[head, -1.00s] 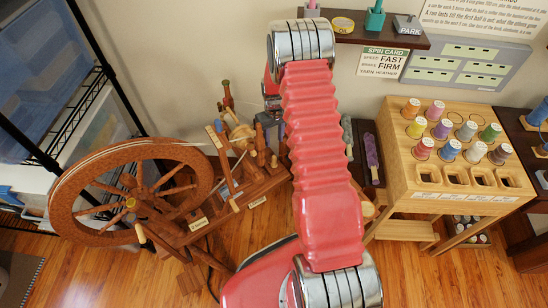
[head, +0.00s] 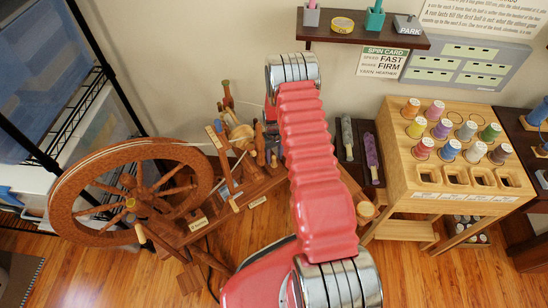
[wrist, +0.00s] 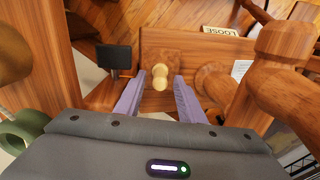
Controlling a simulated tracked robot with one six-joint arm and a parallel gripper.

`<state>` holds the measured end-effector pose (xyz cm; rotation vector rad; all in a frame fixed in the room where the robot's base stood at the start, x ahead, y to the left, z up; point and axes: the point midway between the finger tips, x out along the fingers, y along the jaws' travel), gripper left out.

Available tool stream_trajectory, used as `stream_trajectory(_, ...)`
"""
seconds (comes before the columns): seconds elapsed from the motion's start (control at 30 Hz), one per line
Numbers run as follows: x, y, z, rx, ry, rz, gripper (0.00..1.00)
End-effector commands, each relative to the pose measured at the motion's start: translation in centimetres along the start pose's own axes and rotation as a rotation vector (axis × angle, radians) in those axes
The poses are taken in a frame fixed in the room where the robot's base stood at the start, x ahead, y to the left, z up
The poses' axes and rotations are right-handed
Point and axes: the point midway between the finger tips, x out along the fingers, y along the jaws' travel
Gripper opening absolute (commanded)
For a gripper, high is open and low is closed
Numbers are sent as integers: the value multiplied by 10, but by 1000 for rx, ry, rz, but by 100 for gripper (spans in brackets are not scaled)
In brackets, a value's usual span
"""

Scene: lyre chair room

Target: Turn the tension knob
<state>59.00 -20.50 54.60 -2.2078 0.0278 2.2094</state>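The spinning wheel (head: 62,200) stands at the left in the head view. In the wrist view a small pale knob (wrist: 162,73) stands up from a wooden block (wrist: 190,45), and I take it to be the tension knob. My gripper (wrist: 160,88) has two purple fingers, spread apart, one on each side of the knob. I see gaps between the fingers and the knob; whether the tips reach down beside it I cannot tell. A label reading LOOSE (wrist: 221,31) lies beyond the knob. In the head view my arm hides most of the gripper.
Turned wooden posts (wrist: 280,60) rise close at the right in the wrist view; a dark rectangular piece (wrist: 114,57) is at the left. A spin card (head: 385,61) reads speed FAST, brake FIRM, yarn HEATHER. A wooden spool stand (head: 400,170) is at the right.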

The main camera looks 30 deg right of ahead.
Motion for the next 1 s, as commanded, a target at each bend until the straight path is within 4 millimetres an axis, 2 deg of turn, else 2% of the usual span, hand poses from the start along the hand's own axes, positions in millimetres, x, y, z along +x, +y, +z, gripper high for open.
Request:
stream_trajectory(0.1,6,0,0,0,-1,0,36)
stream_trajectory(0.4,6,0,0,0,0,0,35)
stream_trajectory(0.9,6,0,0,0,0,0,0)
stream_trajectory(1.0,6,0,0,0,0,0,0)
